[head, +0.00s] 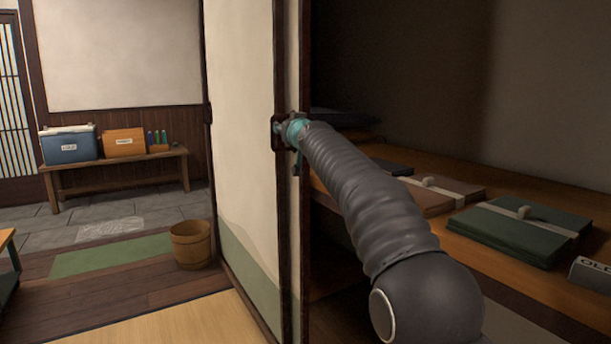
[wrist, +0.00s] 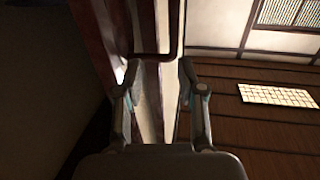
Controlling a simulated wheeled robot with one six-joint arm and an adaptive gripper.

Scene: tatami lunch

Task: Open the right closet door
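The closet door (head: 240,130) is a cream sliding panel with a dark frame and a green lower band, seen left of centre in the head view. To its right the closet (head: 420,80) stands open and dark inside. A dark handle (head: 276,133) sits on the door's frame. My gripper (head: 286,130) is at this handle, its fingers partly hidden. In the wrist view my gripper (wrist: 158,68) has its two fingers wide apart, one on each side of the dark handle bar (wrist: 155,56). I cannot tell whether they touch it.
A closet shelf (head: 480,180) holds a green folded cloth (head: 515,236), a brown one (head: 440,197) and a dark box (head: 592,271). A wooden bucket (head: 191,244) stands left of the door. A bench (head: 115,165) with a blue cooler (head: 69,147) is at the back left.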

